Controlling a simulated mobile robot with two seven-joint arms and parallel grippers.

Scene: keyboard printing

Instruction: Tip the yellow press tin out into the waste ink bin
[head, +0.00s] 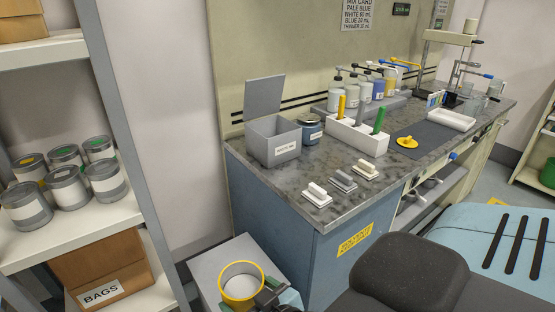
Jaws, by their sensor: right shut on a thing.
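The yellow press tin (224,290) is at the bottom of the head view, low in front of the blue cabinet. It looks upright, with a yellow rim and a pale inside. My right gripper (266,294) is shut on its right side. The waste ink bin (273,150) is a grey box with a white label on the counter's left end. Its lid (263,97) stands open at the back. The tin is apart from the bin, lower and nearer to me. The bin's inside is mostly hidden. My left gripper is not in view.
A dark blue jar (309,133) stands right beside the bin. A white rack (356,136) holds coloured handles. A shelf of tins (68,190) stands left. A grey surface (213,268) lies behind the tin.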

